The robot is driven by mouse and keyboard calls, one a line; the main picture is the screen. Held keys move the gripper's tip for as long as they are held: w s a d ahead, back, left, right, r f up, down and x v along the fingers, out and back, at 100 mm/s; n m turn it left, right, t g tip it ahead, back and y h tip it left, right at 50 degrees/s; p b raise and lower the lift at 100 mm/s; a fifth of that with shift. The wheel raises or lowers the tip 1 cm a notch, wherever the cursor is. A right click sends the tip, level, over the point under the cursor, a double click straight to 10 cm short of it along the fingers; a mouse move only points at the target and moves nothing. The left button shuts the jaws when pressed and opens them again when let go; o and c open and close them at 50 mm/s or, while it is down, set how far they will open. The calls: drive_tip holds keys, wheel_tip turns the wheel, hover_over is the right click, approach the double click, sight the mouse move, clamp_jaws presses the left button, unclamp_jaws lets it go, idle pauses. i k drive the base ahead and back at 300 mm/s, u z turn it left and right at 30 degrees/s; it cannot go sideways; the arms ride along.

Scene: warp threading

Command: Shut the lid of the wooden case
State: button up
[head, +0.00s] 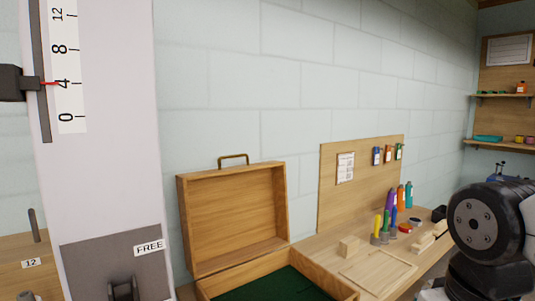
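The wooden case stands open at the lower middle of the head view. Its lid (235,215) is raised about upright, with its hollow inner side facing me and a brass-coloured handle (233,158) on its top edge. The case's lower part (325,280) has a dark green lining (280,287) and is cut off by the bottom edge of the picture. My gripper is not in view. A black, round arm joint (482,219) with bolts, which looks like mine, shows at the right edge, apart from the case.
A pale column (105,180) with a scale and a FREE label stands left of the case.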

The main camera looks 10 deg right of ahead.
sight(231, 216)
drive_tip(key=u, duration=0.05)
drive_tip(key=i, duration=0.95)
drive_tip(key=u, duration=0.5)
